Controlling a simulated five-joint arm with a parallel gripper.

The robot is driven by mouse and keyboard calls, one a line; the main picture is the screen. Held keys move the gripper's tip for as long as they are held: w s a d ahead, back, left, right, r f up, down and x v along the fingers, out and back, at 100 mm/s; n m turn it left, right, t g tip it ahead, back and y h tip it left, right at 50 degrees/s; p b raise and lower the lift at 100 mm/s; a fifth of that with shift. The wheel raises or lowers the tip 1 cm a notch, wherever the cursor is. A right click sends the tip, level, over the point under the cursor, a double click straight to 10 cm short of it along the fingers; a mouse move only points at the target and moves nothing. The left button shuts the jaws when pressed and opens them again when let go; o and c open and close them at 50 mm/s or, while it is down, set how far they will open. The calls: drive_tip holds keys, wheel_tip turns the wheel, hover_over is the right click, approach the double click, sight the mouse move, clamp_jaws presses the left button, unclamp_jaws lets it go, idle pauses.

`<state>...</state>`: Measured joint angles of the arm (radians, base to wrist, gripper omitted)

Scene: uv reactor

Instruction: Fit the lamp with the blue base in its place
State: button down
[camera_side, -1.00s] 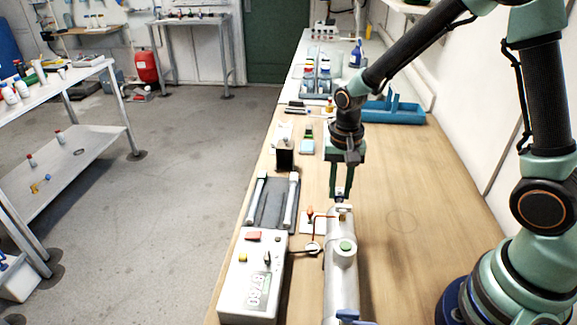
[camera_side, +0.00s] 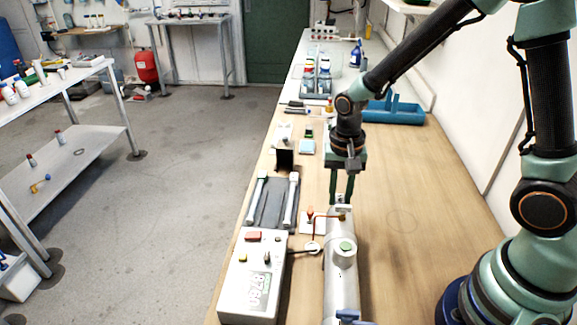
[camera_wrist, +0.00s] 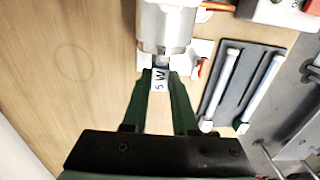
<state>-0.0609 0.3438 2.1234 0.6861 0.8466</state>
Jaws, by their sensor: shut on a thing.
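My gripper (camera_wrist: 160,82) is shut on a lamp end that carries a white "5 W" label (camera_wrist: 159,77). The lamp's end is at the near mouth of the metal reactor cylinder (camera_wrist: 166,27), in line with it in the wrist view. The rest of the lamp is hidden, and I cannot tell how deep it sits or clearly make out a blue base. In the side view my gripper (camera_side: 342,194) points down at the far end of the cylinder (camera_side: 342,285), which lies along the bench.
A dark tray (camera_side: 271,207) with two white tubes lies left of the cylinder. A grey control box (camera_side: 250,287) with a display stands in front of it. A small white plate with a red-topped part (camera_side: 310,214) is close beside the cylinder. The bench to the right is clear.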

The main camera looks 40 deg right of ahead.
drive_tip(key=shift+s+a, duration=0.45)
drive_tip(key=shift+s, duration=0.05)
drive_tip(key=c, duration=0.6)
unclamp_jaws()
drive_tip(key=shift+r, duration=0.1)
wheel_tip(320, 180, up, 12)
drive_tip(key=s+d+r+n+t, duration=0.3)
drive_tip(key=s+r+n+t, duration=0.2)
drive_tip(key=n, duration=0.4)
drive_tip(key=shift+s+r+t, duration=0.4)
drive_tip(key=shift+s+r, duration=0.05)
drive_tip(key=shift+r, duration=0.3)
